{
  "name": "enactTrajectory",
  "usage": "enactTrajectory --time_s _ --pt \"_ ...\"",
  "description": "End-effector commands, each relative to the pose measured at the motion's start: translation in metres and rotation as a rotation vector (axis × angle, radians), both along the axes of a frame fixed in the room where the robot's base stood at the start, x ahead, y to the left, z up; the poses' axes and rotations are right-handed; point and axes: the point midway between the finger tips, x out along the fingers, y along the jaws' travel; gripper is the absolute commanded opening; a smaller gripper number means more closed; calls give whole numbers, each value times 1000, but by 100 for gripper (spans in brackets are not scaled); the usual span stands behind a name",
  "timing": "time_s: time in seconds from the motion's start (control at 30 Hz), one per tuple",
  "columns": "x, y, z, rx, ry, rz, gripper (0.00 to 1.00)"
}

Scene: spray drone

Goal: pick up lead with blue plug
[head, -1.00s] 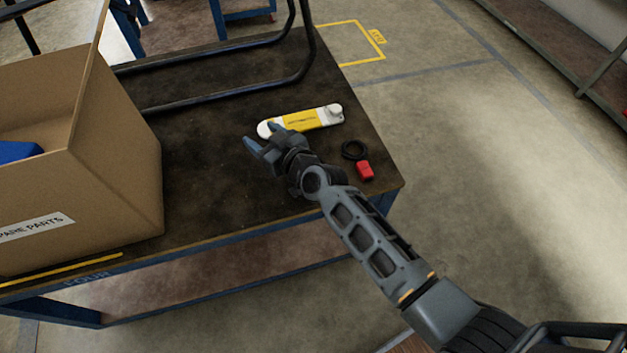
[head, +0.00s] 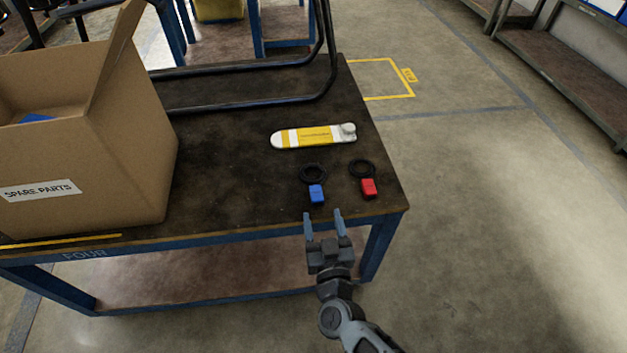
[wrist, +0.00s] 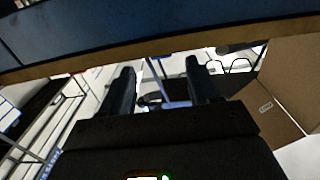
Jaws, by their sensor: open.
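The lead with the blue plug (head: 316,194) lies on the dark table top near its front right edge. Its black cable is coiled just behind the plug. My gripper (head: 324,222) is open and empty, its two fingers pointing toward the table at the front edge, just nearer than the blue plug and apart from it. In the wrist view the two open fingers (wrist: 163,90) show with nothing between them close by; the lead does not show there.
A lead with a red plug (head: 369,188) lies just right of the blue one. A white and yellow bar-shaped object (head: 306,137) lies behind both. A cardboard box (head: 85,150) marked SPARE PARTS stands at left. A black tubular frame (head: 240,104) lies at the back.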

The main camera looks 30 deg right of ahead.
Motion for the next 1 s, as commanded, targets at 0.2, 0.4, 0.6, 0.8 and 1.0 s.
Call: enactTrajectory --time_s 0.2,0.4,0.6,0.8,1.0 --pt "17 -5 0 -1 0 1 62" --pt "40 -12 0 -1 -2 1 62" --pt "63 -19 0 0 0 1 62" --pt "67 -20 0 0 1 2 62" --pt "67 -20 0 0 1 1 53"
